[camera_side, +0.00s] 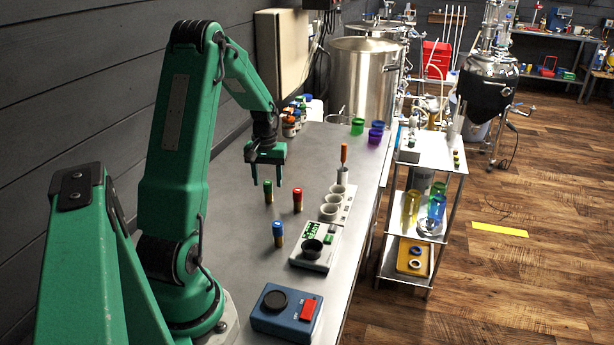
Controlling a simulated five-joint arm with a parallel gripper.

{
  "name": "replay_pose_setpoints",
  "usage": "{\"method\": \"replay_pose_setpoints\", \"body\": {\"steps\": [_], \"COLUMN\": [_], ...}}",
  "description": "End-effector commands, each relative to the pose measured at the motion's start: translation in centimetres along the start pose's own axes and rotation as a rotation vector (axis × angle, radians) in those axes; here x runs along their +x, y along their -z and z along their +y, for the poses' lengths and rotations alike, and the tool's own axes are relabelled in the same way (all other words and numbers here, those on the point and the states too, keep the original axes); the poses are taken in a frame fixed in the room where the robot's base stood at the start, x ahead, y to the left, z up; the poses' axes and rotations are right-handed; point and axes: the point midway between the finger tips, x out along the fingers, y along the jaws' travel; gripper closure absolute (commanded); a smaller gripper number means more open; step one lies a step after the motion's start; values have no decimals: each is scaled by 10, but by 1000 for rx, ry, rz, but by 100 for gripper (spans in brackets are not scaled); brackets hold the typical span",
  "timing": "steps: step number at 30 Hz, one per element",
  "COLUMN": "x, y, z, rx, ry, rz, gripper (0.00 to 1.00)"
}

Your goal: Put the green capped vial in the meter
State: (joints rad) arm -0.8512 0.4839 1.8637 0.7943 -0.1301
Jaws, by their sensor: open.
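The green capped vial (268,191) stands upright on the steel bench. My gripper (267,184) points down, with its two fingers apart. In the picture the vial shows between and below the fingertips; I cannot tell whether the fingers reach around its cap. A red capped vial (297,200) and a blue capped vial (278,233) stand upright nearby. A pale meter (314,247) with a round black well and a green display lies to the right. A blue box with a round black top and a red panel (287,312) stands at the front.
White cups (331,211) stand in a row behind the pale meter, with an orange-handled tool (343,165) beyond them. Green and purple cups (376,132) are at the bench's far end. A steel cart (447,160) stands to the right. The bench left of the vials is clear.

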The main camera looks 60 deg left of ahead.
Motion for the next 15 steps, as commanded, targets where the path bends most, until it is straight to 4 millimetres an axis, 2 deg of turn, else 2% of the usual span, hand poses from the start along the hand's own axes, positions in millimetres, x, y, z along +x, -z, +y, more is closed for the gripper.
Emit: {"method": "replay_pose_setpoints", "body": {"steps": [7,15], "x": [30,39], "y": [1,2], "z": [0,0], "rx": [0,0], "ry": [0,0], "rz": [-3,-1], "gripper": [50,50]}}
